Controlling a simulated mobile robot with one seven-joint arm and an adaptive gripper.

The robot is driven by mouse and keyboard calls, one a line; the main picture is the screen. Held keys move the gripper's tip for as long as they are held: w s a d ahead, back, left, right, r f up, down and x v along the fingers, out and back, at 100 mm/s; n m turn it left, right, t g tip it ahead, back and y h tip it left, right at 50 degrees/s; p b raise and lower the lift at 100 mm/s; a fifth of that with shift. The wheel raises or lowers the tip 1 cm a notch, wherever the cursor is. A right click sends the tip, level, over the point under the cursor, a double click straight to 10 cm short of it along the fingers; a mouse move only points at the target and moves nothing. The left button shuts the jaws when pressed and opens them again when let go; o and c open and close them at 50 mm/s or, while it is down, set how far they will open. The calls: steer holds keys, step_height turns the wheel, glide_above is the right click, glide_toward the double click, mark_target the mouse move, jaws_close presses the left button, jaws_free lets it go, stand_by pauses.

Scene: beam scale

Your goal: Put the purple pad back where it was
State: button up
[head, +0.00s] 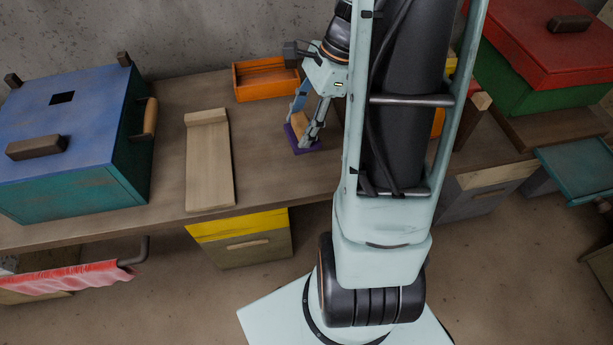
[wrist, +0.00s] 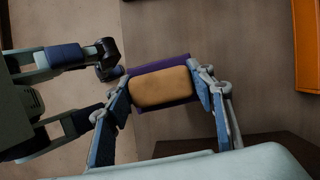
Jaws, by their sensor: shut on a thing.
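The purple pad (head: 304,143) has a tan block-like upper part and is between the fingers of my gripper (head: 304,119) over the brown table. In the wrist view, the tan top (wrist: 161,87) sits between the two fingers, and purple edges of the pad (wrist: 176,61) show around it. My gripper (wrist: 164,92) is shut on this piece, with a finger at each end. I cannot tell whether the pad's underside touches the table. No marked place for the pad is clear in view.
An open orange tray (head: 265,95) lies behind my gripper; a pale wooden board (head: 209,165) lies to the left. A blue-lidded box (head: 75,125) stands at far left, a red-lidded green box (head: 540,45) at right. The table between board and pad is clear.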

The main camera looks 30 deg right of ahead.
steer(key=shift+s+d+f+m, duration=0.2)
steer(key=shift+d+f+m, duration=0.1)
steer(key=shift+f+m, duration=0.2)
steer(key=shift+s+d+f+m+t+b, duration=0.1)
steer(key=shift+f+m+t+b, duration=0.2)
steer(key=shift+f, duration=0.1)
step_height(320, 180, down, 9)
steer(key=shift+f+b, duration=0.2)
steer(key=shift+b, duration=0.75)
steer(key=o, duration=1.1)
steer(key=shift+o, duration=0.2)
